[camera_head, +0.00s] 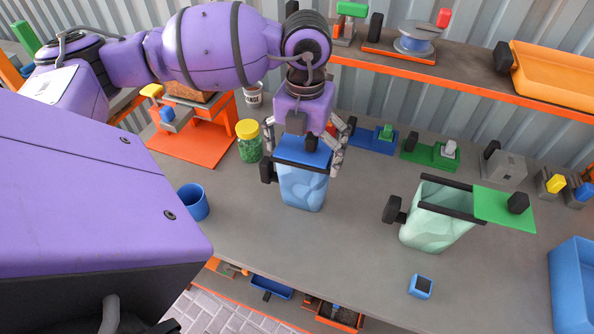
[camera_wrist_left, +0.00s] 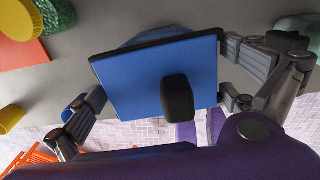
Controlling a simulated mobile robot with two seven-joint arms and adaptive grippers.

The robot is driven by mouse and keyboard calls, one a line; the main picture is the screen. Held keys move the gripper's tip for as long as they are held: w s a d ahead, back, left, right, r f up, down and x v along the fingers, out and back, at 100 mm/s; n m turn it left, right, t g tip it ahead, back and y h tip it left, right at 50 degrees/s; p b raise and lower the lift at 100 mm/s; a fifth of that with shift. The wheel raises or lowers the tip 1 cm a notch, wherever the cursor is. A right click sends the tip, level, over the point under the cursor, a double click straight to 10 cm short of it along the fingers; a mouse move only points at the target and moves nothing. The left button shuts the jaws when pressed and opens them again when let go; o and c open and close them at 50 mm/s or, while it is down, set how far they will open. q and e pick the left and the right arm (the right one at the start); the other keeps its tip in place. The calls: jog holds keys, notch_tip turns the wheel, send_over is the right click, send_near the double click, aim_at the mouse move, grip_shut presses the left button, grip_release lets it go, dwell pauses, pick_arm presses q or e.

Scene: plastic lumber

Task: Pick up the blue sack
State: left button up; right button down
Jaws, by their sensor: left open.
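The blue sack (camera_head: 303,190) stands upright on the grey workbench, with a flat blue lid (camera_head: 302,152) on top and a black block on its left side. My left gripper (camera_head: 304,148) is right above it, pointing down, its fingers spread to either side of the lid. In the left wrist view the lid (camera_wrist_left: 135,85) with its black knob (camera_wrist_left: 178,98) lies between the open fingers (camera_wrist_left: 163,98). I cannot tell whether the fingers touch the sack. The sack's body is mostly hidden under the lid there. My right gripper is not in view.
A mint-green sack (camera_head: 435,225) with a green lid stands to the right. A green jar with a yellow lid (camera_head: 248,140) is close on the left, with a blue cup (camera_head: 193,202) nearer. An orange-edged shelf (camera_head: 460,82) runs behind. The bench front is mostly clear.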

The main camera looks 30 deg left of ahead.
aim_at(304, 187)
pick_arm(q)
jog(key=f, duration=0.4)
jog(key=shift+w, duration=0.2)
jog(key=shift+f, duration=0.1)
jog(key=shift+c, duration=0.9)
jog(key=c, duration=0.8)
jog(key=shift+c, duration=0.3)
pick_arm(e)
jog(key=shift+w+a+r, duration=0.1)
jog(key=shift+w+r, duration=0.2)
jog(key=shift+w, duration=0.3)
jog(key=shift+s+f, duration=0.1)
